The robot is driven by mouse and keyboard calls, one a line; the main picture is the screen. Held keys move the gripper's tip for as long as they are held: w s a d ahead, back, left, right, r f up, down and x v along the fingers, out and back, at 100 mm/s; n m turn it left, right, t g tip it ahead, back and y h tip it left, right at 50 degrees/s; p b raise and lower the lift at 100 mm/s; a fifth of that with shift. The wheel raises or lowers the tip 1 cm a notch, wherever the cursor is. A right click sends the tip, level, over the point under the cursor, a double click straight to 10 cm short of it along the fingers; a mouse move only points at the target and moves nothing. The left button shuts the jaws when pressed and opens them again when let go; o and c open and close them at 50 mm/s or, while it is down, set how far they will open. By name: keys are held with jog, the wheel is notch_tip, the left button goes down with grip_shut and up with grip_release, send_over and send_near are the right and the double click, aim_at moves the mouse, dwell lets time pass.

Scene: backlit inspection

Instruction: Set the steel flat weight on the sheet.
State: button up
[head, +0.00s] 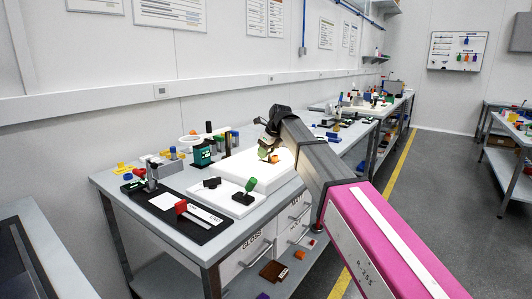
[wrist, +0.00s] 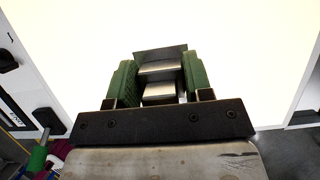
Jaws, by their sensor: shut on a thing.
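My gripper (head: 265,152) hangs over the bright white light panel (head: 240,175) on the near bench in the head view. In the wrist view its two green fingers (wrist: 160,85) are shut on a grey metal piece (wrist: 161,70), which looks like the steel flat weight. The bright white surface fills the view behind it; its distance below the weight is hard to judge. I cannot make out a separate sheet on the glowing panel. A small white rectangle (head: 163,201) lies on the black mat at the left.
A small orange object (head: 274,158) shows on the panel beside my gripper. A green-knobbed tool (head: 249,187) stands on a white plate in front. Several jars and a ring-topped stand (head: 201,152) are behind.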

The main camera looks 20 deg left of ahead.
jog(key=shift+f, duration=0.1)
jog(key=o, duration=1.2)
jog(key=v, duration=1.2)
jog(key=shift+d, duration=0.1)
